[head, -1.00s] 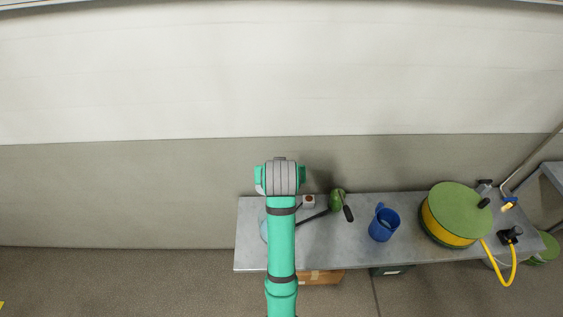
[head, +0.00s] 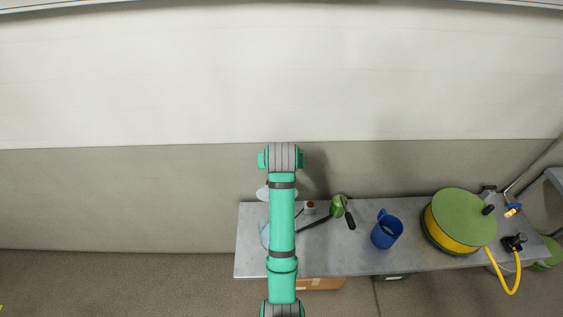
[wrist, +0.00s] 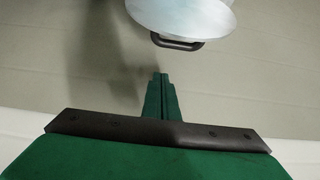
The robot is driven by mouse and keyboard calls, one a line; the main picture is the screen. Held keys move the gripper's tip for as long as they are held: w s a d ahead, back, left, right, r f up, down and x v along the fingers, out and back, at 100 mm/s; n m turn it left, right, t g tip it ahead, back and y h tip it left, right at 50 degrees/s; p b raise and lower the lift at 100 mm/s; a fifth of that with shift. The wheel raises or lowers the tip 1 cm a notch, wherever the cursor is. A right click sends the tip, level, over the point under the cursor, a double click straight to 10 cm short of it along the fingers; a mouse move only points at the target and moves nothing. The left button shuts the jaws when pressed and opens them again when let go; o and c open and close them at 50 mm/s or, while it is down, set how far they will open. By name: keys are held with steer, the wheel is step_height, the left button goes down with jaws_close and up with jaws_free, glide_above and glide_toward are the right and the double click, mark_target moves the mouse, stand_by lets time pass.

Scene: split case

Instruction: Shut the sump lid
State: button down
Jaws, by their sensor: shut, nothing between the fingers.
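The pale, round lid (wrist: 185,14) with a dark bar handle (wrist: 177,42) is at the top of the wrist view, cut off by its edge. In the head view a pale rim (head: 262,193) shows beside my arm, apparently this lid standing open. Below it, part of a pale, clear round vessel (head: 265,236) shows on the bench; my arm hides most of it. My gripper (wrist: 159,76) is shut and empty, its fingertips apart from the handle and below it in the wrist view. My arm hides the gripper in the head view.
On the metal bench (head: 350,256) stand a green-and-black hand tool (head: 338,206), a small box with a red-brown top (head: 310,207), a blue jug (head: 386,230) and a yellow-green hose reel (head: 458,222). A plain wall (head: 130,195) rises behind.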

steer(key=shift+s+a+f, duration=0.1)
steer(key=shift+s+f, duration=0.35)
steer(key=shift+s, duration=0.4)
steer(key=shift+s+a+f, duration=0.1)
steer(key=shift+s+f, duration=0.3)
steer(key=shift+s, duration=0.45)
steer(key=shift+s, duration=0.1)
